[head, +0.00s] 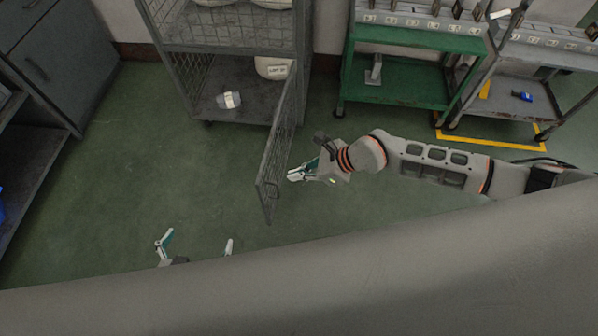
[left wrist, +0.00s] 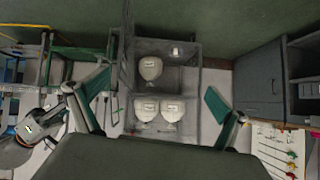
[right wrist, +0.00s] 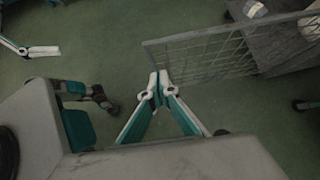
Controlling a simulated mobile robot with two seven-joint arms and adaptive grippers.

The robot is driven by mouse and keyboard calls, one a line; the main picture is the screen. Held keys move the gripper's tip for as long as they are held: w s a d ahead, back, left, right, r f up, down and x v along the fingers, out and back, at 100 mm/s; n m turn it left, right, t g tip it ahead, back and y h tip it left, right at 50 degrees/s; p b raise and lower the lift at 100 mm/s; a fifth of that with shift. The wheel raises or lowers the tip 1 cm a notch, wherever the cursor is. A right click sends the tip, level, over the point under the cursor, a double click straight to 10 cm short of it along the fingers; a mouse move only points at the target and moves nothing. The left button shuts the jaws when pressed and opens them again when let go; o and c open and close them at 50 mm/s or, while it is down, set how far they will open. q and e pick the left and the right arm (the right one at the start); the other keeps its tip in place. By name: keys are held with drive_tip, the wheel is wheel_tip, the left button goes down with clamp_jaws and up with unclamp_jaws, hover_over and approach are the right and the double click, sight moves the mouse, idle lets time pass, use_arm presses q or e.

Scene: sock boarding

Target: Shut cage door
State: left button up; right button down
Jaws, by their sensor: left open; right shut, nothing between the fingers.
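The cage door (head: 279,150) is a grey mesh panel. It stands swung open, sticking out from the right side of the grey mesh cage (head: 215,109). My right gripper (head: 291,176) is shut and empty, just to the right of the door near its free end. In the right wrist view the shut fingertips (right wrist: 158,78) are by the end of the door mesh (right wrist: 215,52); I cannot tell whether they touch. My left gripper (head: 198,243) is open and empty, low in front of the cage. Its open fingers also show in the left wrist view (left wrist: 160,100).
A white roll-like item (head: 229,100) and a pale labelled sack (head: 272,67) sit on the cage's lower shelf. A green cart (head: 415,95) stands to the right, a grey cart (head: 515,98) beyond it. A dark cabinet (head: 60,60) is at left. The green floor before the cage is clear.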

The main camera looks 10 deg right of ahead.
sight(261, 180)
drive_tip(key=w+a+f, duration=0.1)
drive_tip(key=a, duration=0.1)
drive_tip(key=a+f+b, duration=0.1)
drive_tip(key=a, duration=0.1)
drive_tip(key=w+a+f, duration=0.1)
drive_tip(key=a+f, duration=0.1)
drive_tip(key=shift+w+a, duration=0.3)
drive_tip(key=shift+a, duration=0.05)
drive_tip(key=shift+w+a, duration=0.15)
drive_tip(key=shift+a, duration=0.25)
